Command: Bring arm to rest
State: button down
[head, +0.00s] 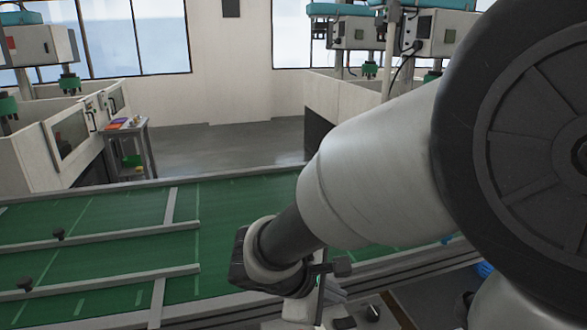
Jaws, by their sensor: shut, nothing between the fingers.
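My arm (375,170) reaches from the right side of the head view down toward the middle. Its thick light grey link narrows to a dark section and a pale ring with a black part (240,268), over the green conveyor. My gripper's fingers cannot be made out; the arm's end hides what lies behind it. No held object shows.
A green conveyor belt (100,215) with grey guide rails crosses the front. Dark knobs (58,234) stand on the rails. A small cart (125,145) with coloured items stands behind, beside white machine enclosures (28,155). Grey floor (225,145) is open between the enclosures.

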jog(key=s+d+r+m+y+p, duration=0.3)
jog(key=s+r+m, duration=0.3)
jog(key=r, duration=0.3)
jog(key=s+d+r+m+y+p, duration=0.2)
jog(key=s+r+m+y+p, duration=0.1)
jog(key=s+r+m, duration=0.4)
notch_tip(320, 180, up, 3)
jog(key=shift+d+r+m+p, duration=0.2)
jog(key=shift+d+m+p, duration=0.2)
jog(key=shift+m+p, duration=0.25)
jog(key=shift+a, duration=0.1)
